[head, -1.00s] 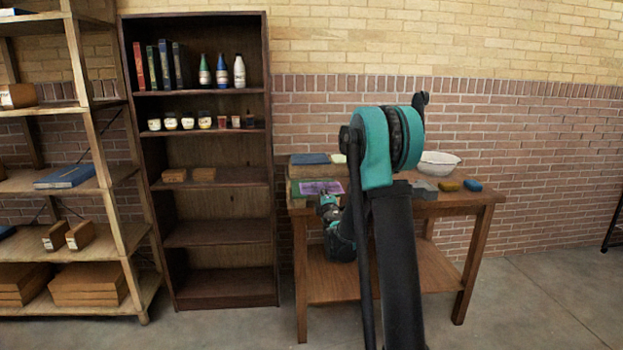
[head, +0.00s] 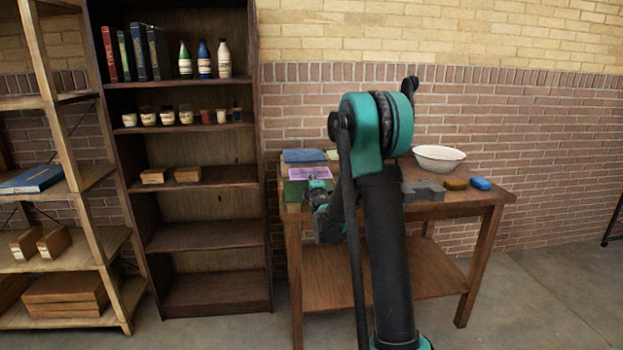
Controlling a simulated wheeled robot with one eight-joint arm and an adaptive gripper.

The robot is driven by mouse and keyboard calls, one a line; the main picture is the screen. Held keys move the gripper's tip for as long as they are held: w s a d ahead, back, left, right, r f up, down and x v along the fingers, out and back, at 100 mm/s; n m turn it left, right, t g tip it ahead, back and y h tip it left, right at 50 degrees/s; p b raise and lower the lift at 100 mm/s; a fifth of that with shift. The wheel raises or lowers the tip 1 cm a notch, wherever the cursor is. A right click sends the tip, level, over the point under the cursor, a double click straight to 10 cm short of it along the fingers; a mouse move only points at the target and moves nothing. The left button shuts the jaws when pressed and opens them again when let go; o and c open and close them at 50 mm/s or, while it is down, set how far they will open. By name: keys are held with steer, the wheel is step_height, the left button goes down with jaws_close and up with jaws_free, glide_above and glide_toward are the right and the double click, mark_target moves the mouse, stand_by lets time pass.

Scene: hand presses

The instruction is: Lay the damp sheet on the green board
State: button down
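The purple sheet (head: 310,173) is at the left end of the wooden table, over or just behind the green board (head: 294,190). The board's green shows at the left and front of the sheet. I cannot tell whether the sheet touches the board. My gripper (head: 318,183) is at the sheet's front edge, small and partly merged with my wrist. Its fingers are too small to tell whether they are open or shut on the sheet. My arm hides the table's middle.
A blue board (head: 304,156) lies behind the sheet. A white bowl (head: 439,158), a grey block (head: 423,191), a yellow-brown block (head: 455,184) and a blue block (head: 481,184) are on the table (head: 450,206). A dark bookshelf (head: 205,238) stands at left.

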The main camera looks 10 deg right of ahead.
steer(key=shift+s+f, duration=0.1)
steer(key=shift+f, duration=2.95)
steer(key=shift+f, duration=0.15)
steer(key=c, duration=1.6)
jaws_free()
steer(key=shift+c, duration=0.2)
steer(key=shift+o, duration=0.3)
steer(key=shift+o, duration=0.7)
steer(key=s, duration=0.6)
steer(key=shift+s, duration=0.15)
